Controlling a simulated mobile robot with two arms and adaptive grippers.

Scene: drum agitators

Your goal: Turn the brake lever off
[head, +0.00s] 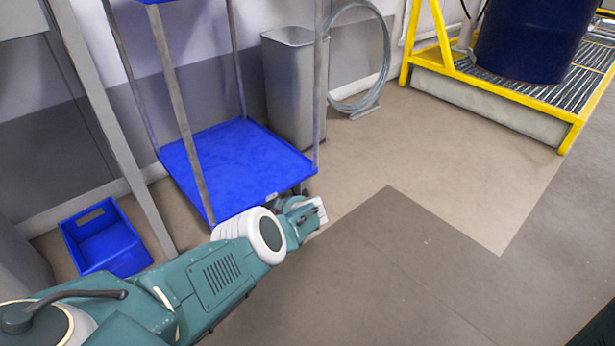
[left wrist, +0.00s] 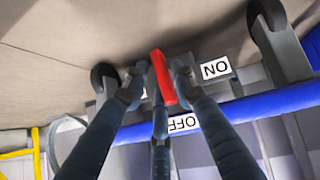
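The brake lever (left wrist: 163,78) is a red bar in the left wrist view, close to a caster of the blue trolley. A white ON label (left wrist: 215,69) is to its right and a white OFF label (left wrist: 183,124) is below it. My left gripper (left wrist: 157,82) has its fingers on either side of the red lever, spread apart, with a small gap visible; contact is unclear. In the head view my left gripper (head: 308,213) is low at the trolley's near right corner, where the lever is hidden. My right gripper is not in view.
The blue trolley shelf (head: 235,166) with metal posts stands just beyond my arm. A blue crate (head: 103,240) is at left, a grey bin (head: 290,85) behind. A yellow-framed platform (head: 500,108) bears a dark blue drum (head: 535,35).

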